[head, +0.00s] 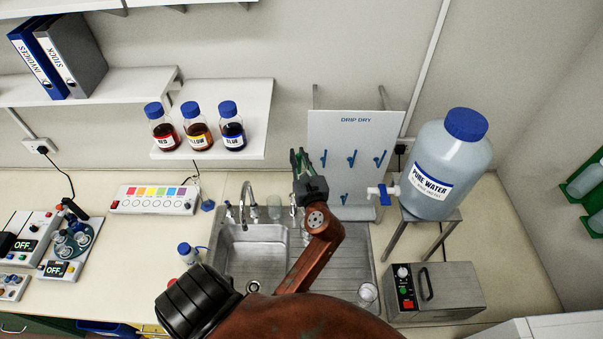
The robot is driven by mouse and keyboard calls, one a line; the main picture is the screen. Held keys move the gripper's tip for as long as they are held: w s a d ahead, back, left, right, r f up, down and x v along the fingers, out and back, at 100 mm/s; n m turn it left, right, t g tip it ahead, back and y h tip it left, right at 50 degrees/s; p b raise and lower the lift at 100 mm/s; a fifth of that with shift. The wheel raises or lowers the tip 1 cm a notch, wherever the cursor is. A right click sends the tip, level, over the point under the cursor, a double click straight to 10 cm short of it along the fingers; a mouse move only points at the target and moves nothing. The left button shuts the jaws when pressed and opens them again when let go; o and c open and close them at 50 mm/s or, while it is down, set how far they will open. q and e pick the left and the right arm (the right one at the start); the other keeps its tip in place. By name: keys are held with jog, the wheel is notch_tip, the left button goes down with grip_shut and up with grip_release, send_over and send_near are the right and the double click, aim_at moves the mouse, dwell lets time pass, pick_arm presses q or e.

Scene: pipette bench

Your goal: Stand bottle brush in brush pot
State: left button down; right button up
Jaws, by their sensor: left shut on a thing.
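My left gripper (299,160) is raised in front of the drip-dry board's left edge, above the back of the sink. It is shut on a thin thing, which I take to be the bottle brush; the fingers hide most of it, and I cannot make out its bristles. A small clear container (274,208) stands behind the sink beside the tap; I cannot tell whether it is the brush pot. My left forearm hides part of the sink and drainer. My right gripper is not in view.
The sink (230,256) with its tap (245,203) lies below. The drip-dry board (341,132) has blue pegs. A water bottle (447,165) stands on a stand at right, above a grey box (435,288). A glass (367,294) stands on the drainer. A shelf (256,120) holds three bottles.

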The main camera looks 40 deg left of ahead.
pick_arm(q)
jog(key=s+a, duration=0.2)
jog(key=a, duration=1)
notch_tip(320, 180, down, 14)
jog(key=b, duration=1.2)
jog(key=shift+a+b, duration=0.25)
jog(key=shift+b, duration=0.15)
jog(key=c, duration=1.8)
grip_release()
jog(key=shift+c, duration=0.2)
notch_tip(320, 180, up, 10)
jog(key=shift+s, duration=0.1)
